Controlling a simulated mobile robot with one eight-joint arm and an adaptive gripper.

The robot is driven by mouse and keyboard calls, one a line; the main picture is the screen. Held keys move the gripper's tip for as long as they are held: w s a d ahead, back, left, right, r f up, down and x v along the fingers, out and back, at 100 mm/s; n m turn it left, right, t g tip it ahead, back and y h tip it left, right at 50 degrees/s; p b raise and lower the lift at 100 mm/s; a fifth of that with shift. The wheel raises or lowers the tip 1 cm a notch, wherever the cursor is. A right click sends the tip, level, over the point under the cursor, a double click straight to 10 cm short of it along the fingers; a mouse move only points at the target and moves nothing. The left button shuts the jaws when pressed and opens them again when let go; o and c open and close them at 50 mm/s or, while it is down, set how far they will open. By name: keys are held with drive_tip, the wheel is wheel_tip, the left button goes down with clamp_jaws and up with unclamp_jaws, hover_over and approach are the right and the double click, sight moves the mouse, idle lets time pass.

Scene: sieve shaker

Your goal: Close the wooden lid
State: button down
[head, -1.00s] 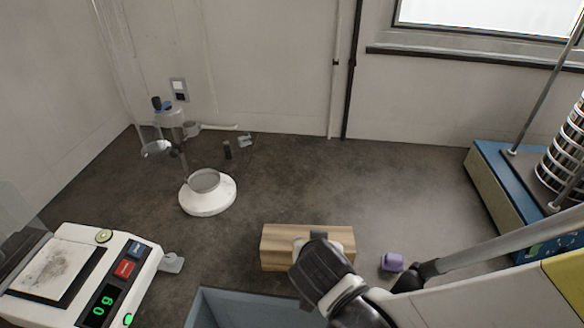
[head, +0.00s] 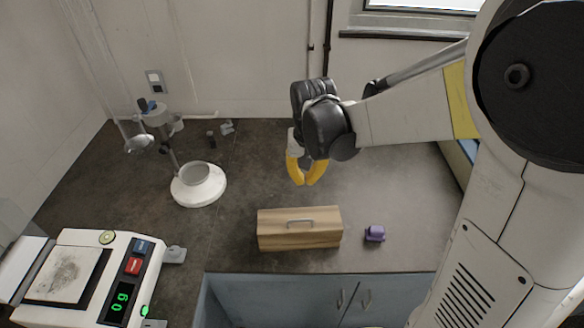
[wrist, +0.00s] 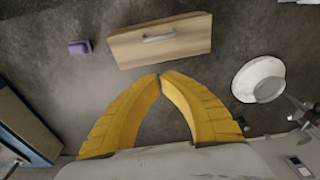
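The wooden box (head: 275,242) sits on the dark bench, left of a small purple object. Its wooden lid (head: 274,218), with a metal handle (head: 300,223), appears to lie down flat on the box; no gap shows. The lid also shows in the wrist view (wrist: 185,32), beyond the fingertips. My gripper (head: 305,183) has yellow fingers and hangs above and behind the box, apart from it. In the wrist view its fingertips (wrist: 160,77) meet with nothing between them.
A purple object (head: 375,233) lies right of the box. A white round-based stand (head: 198,190) and a digital scale (head: 125,265) are on the left. A blue-grey cabinet (head: 300,290) is at the front edge.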

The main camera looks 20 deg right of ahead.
drive_tip(key=b, duration=0.3)
hover_over(304, 217)
drive_tip(key=f, duration=0.9)
drive_tip(key=shift+w+a+f, duration=0.1)
drive_tip(key=shift+w+f, duration=0.05)
drive_tip(key=shift+w, duration=0.25)
drive_tip(key=shift+s+a+f+b, duration=0.2)
drive_tip(key=shift+s+f+b, duration=0.15)
drive_tip(key=shift+s+f, duration=0.5)
drive_tip(key=shift+s+a+f, duration=0.1)
drive_tip(key=shift+s+f, duration=0.25)
drive_tip(key=shift+f, duration=0.05)
drive_tip(key=shift+s+a+f+b, duration=0.2)
drive_tip(key=shift+s+f+b, duration=0.5)
drive_tip(key=shift+s+b, duration=0.15)
drive_tip(key=shift+r, duration=0.1)
wheel_tip(304, 217, up, 13)
drive_tip(key=p, duration=0.6)
